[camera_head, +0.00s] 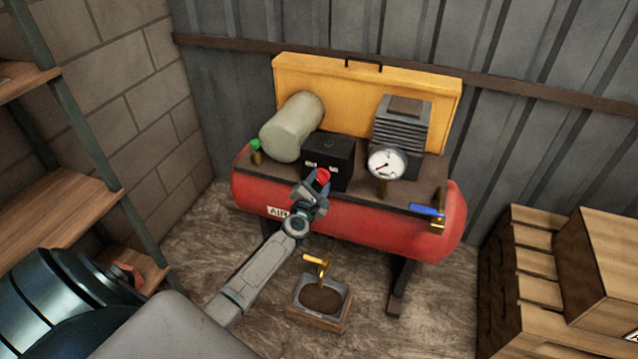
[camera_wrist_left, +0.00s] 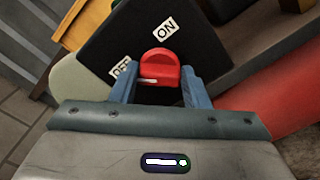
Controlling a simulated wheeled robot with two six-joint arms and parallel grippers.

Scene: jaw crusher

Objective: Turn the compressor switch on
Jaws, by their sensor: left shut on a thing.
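The air compressor has a red tank (camera_head: 375,222) and stands against the metal wall. On its top is a black switch box (camera_head: 341,152) with a red knob (camera_head: 323,176). In the left wrist view the red knob (camera_wrist_left: 163,66) sits below a white ON label (camera_wrist_left: 166,27), with an OFF label (camera_wrist_left: 120,68) to its left. A white mark on the knob points left, towards the OFF side. My left gripper (camera_head: 314,188) is shut on the knob, one blue finger on each side of it. My right gripper is not in view.
A pressure gauge (camera_head: 386,163) and a blue-handled valve (camera_head: 428,211) are right of the box. A pale cylinder (camera_head: 292,128) is to its left. A small tray (camera_head: 320,300) lies on the floor below. Wooden crates (camera_head: 520,268) stand at right, shelves (camera_head: 60,215) at left.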

